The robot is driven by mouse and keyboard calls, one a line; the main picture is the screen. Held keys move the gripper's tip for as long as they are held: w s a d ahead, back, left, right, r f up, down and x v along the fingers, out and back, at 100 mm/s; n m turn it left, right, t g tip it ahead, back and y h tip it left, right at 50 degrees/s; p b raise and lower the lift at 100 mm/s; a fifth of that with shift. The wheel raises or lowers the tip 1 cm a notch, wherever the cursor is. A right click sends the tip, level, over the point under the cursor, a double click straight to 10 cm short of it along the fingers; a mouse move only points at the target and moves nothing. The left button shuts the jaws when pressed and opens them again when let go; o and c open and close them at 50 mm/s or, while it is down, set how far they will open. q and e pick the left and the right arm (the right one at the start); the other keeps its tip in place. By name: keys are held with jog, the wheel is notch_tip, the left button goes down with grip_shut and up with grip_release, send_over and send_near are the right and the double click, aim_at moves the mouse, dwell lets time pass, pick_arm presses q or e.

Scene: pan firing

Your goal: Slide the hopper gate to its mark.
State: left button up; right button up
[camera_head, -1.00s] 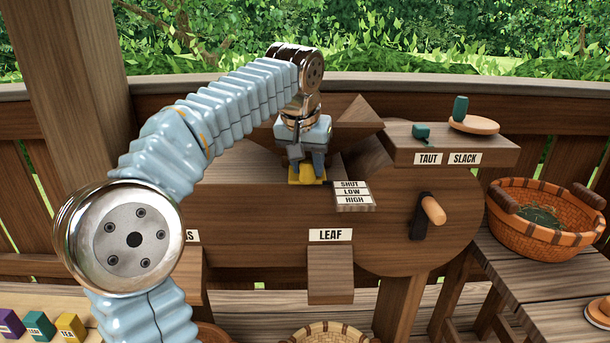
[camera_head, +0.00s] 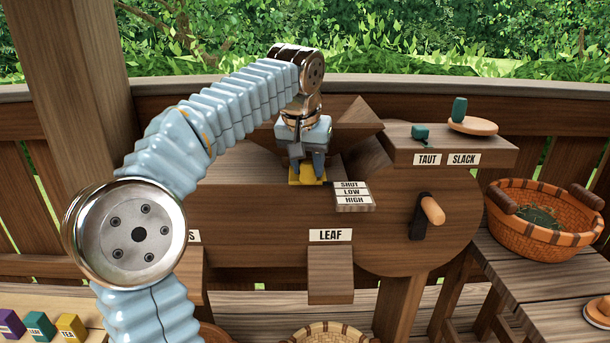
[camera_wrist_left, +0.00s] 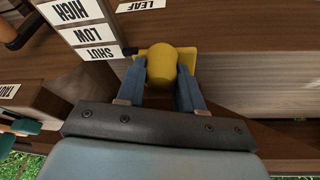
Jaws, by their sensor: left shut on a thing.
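The hopper gate is a yellow plate with a rounded yellow knob, seen in the head view (camera_head: 308,181) beneath the hopper (camera_head: 352,122). In the left wrist view the knob (camera_wrist_left: 161,66) stands between my two blue fingers. My left gripper (camera_head: 307,172) is shut on this knob; its fingers also show in the left wrist view (camera_wrist_left: 160,88). A dark pointer (camera_wrist_left: 130,51) at the gate's side lies level with the SHUT label (camera_wrist_left: 100,52). The scale plate (camera_head: 353,196) reads SHUT, LOW, HIGH. My fingers partly hide the gate in the head view. My right gripper is not in view.
A crank handle (camera_head: 433,210) is on the drum's right. The TAUT and SLACK shelf (camera_head: 450,147) stands above it with green parts. A LEAF chute (camera_head: 330,275) is below the gate. A woven basket (camera_head: 540,233) stands at right, and coloured blocks (camera_head: 38,325) lie lower left.

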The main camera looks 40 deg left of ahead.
pick_arm(q)
jog(key=shift+w+a+r+t, duration=0.15)
jog(key=shift+w+a+r, duration=0.15)
jog(key=shift+a, duration=0.2)
jog(key=shift+w+a+r+t, duration=0.15)
jog(key=shift+w+a+r, duration=0.15)
jog(key=shift+a, duration=0.15)
dwell(0.5)
jog(key=o, duration=1.1)
jog(key=shift+w, duration=0.1)
jog(key=shift+d+r, duration=0.2)
jog(key=shift+r, duration=0.25)
jog(key=shift+g, duration=0.5)
jog(key=v, duration=0.3)
jog(key=s+d+v, duration=0.1)
jog(key=v, duration=0.3)
jog(key=s+v, duration=0.1)
jog(key=v, duration=0.2)
jog(key=shift+d, duration=0.3)
jog(key=shift+s+f, duration=0.1)
jog(key=shift+s, duration=0.05)
